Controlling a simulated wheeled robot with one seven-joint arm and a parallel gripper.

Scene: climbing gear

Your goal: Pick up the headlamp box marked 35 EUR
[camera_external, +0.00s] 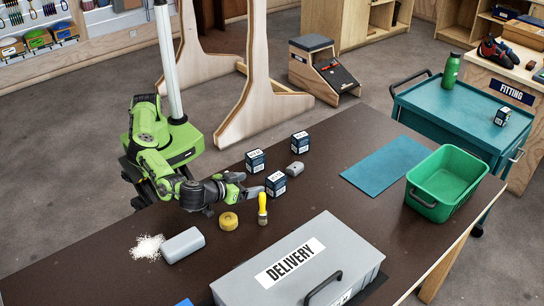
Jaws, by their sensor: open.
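Three small dark blue and white boxes stand on the brown table: one at the back right (300,144), one at the back left (255,161) and one nearer the front (276,184). A similar box (502,116) stands on the teal cart. Their print is too small to read, so I cannot tell which is marked 35 EUR. My gripper (254,185) is open and low over the table, its fingers pointing right towards the nearer box. The fingertips are close to its left side; I cannot tell whether they touch it. Nothing shows between the fingers.
A grey rounded object (297,171) lies right of the boxes. A yellow roll (229,221) and a yellow-handled brush (262,208) are in front of my gripper. A grey DELIVERY case (300,265), green bin (447,180) and blue mat (385,163) take up other parts of the table.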

